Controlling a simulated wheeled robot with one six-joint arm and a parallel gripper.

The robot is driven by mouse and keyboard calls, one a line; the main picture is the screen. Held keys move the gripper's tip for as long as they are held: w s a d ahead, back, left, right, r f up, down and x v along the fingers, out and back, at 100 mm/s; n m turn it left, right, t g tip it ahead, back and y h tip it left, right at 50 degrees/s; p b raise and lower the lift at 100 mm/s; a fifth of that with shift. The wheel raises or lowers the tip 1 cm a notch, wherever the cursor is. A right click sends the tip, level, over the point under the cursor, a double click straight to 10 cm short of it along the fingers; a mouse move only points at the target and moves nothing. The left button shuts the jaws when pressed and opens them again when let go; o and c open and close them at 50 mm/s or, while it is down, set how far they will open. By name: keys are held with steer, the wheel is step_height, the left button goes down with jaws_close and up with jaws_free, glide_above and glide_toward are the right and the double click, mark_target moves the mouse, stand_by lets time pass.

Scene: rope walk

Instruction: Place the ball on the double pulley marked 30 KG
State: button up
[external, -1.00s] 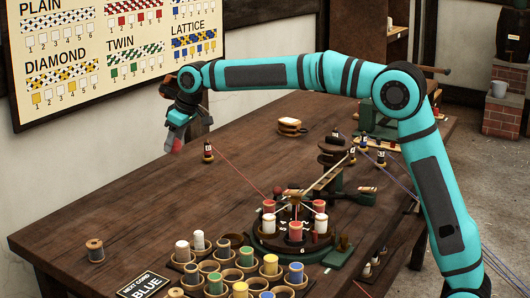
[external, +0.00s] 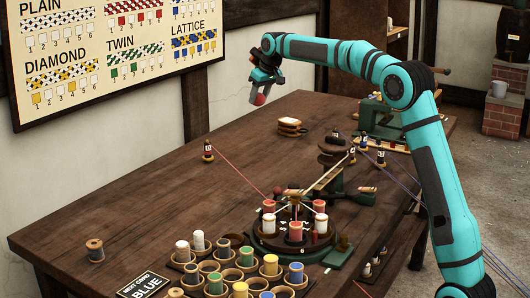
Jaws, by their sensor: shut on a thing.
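My gripper (external: 262,90) hangs over the back part of the long wooden table, above its surface. It is shut on a small red and greyish thing, which I take to be the ball (external: 260,99); its outline is partly hidden by the fingers. A tan, two-layered wooden block (external: 289,125) lies on the table below and to the right of my gripper. It may be the double pulley, but no 30 KG mark is readable. Small dark pieces with white labels, one at the left (external: 208,152) and one at the right (external: 364,143), are too small to read.
A round braiding stand (external: 295,240) with red and white bobbins stands at mid-table, with cords running out from it. A lone spool (external: 95,250) stands left. The table's left side is mostly clear.

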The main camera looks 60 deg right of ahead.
steer(key=r+m, duration=0.1)
steer(key=m, duration=0.1)
glide_above(292, 120)
steer(key=s+a, duration=0.2)
steer(key=shift+h, duration=0.3)
steer(key=shift+d+f, duration=0.15)
steer(key=shift+f, duration=1.5)
steer(key=shift+d+f, duration=0.15)
steer(key=shift+f, duration=1.5)
steer(key=shift+d+f, duration=0.15)
steer(key=shift+f, duration=1.5)
steer(key=shift+f, duration=0.1)
steer(key=o, duration=1)
steer(key=v, duration=1.2)
steer(key=shift+w+a, duration=0.1)
steer(key=shift+r, duration=0.2)
